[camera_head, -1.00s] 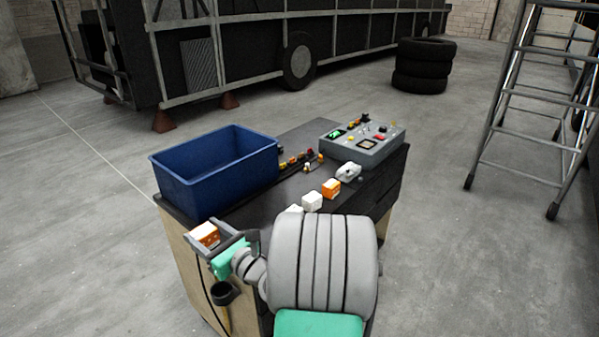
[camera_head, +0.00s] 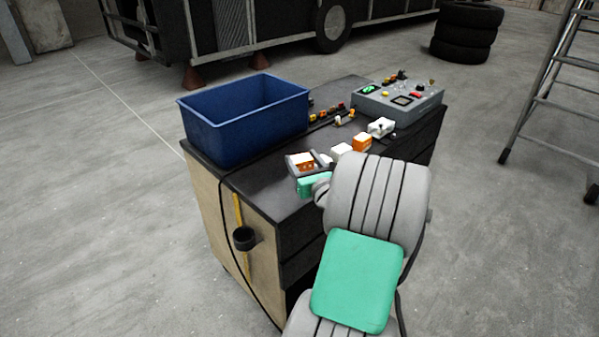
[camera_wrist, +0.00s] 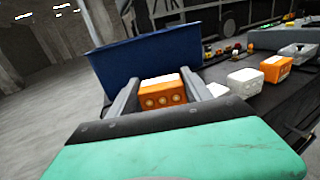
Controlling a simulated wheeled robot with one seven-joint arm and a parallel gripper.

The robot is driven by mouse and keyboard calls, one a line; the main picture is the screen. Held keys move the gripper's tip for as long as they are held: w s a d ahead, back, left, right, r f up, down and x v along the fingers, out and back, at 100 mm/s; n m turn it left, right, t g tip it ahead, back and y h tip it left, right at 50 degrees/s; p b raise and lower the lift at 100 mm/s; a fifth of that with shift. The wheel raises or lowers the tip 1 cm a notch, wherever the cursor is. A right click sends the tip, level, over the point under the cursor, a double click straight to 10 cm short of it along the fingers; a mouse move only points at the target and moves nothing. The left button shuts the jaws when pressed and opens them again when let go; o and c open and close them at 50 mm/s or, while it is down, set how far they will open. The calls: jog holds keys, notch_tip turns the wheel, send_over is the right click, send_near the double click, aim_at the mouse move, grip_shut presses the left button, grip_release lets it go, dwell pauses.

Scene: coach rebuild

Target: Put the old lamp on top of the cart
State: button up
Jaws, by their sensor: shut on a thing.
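The old lamp (camera_head: 299,163), a small block with an orange face and white housing, is between the fingers of my gripper (camera_head: 308,161). It also shows in the wrist view (camera_wrist: 162,94), with a grey finger on each side. My gripper is shut on it. The cart (camera_head: 232,172) has a black top, drawers and a pale wooden side. In the head view the lamp appears over the near part of the cart top, right of the blue bin. I cannot tell whether it touches the top.
A blue bin (camera_head: 245,130) stands at the cart's left. A white block (camera_head: 341,150), an orange-and-white lamp (camera_head: 362,143) and a white part (camera_head: 381,127) line the right side. A grey control box (camera_head: 402,101) sits at the back. Bare black top lies near the gripper.

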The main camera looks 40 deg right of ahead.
aim_at(299, 163)
jog(key=shift+w+d+f, duration=0.2)
jog(key=shift+w+f, duration=0.75)
jog(key=shift+f, duration=0.2)
jog(key=shift+w+f+b, duration=0.15)
jog(key=shift+f+b, duration=0.15)
jog(key=shift+f, duration=0.6)
jog(key=shift+w+f+b, duration=0.1)
jog(key=shift+f+b, duration=0.15)
jog(key=shift+f, duration=0.6)
jog(key=shift+f, duration=0.2)
jog(key=o, duration=1.2)
